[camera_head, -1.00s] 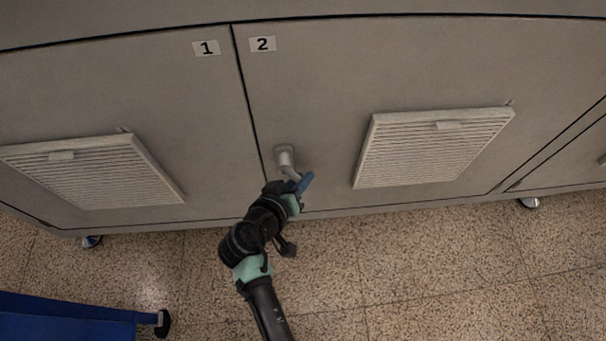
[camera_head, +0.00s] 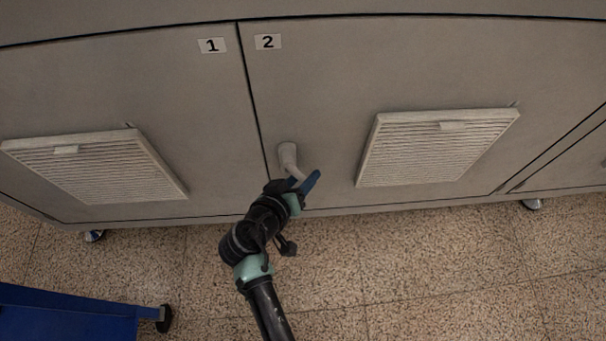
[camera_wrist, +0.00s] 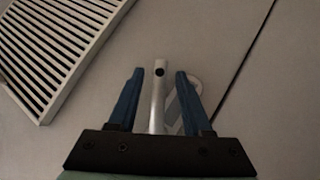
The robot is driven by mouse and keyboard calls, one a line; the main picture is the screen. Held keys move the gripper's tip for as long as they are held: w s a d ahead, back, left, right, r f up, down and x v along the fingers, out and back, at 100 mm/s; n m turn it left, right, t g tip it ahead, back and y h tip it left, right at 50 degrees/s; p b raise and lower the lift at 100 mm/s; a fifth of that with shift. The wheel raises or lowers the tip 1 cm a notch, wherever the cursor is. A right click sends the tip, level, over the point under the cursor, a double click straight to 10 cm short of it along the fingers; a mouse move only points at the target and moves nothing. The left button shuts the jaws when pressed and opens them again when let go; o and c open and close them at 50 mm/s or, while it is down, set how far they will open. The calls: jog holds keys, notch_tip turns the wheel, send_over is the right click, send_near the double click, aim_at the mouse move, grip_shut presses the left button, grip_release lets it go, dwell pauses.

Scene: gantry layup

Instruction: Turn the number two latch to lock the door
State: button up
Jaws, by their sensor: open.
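The number two latch (camera_head: 289,158) is a grey lever handle on the door marked 2 (camera_head: 330,85), near that door's left edge. In the head view its lever slants down and to the right, and its lower end is partly hidden by my gripper (camera_head: 307,183). In the wrist view the lever (camera_wrist: 158,100) lies between the two blue fingers of my gripper (camera_wrist: 155,90), with a gap on each side. The fingers are open. The latch's rounded base (camera_wrist: 182,103) shows partly behind the right finger.
A door marked 1 (camera_head: 200,100) is to the left, across a dark seam. A louvred vent (camera_head: 435,148) stands out to the right of the latch, and another vent (camera_head: 95,166) is on door 1. A blue cart (camera_head: 70,315) is at the lower left. The speckled floor in front is otherwise clear.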

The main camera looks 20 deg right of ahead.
jog(key=p+v, duration=0.4)
jog(key=v, duration=0.8)
jog(key=shift+s, duration=0.15)
jog(key=shift+a+r, duration=0.1)
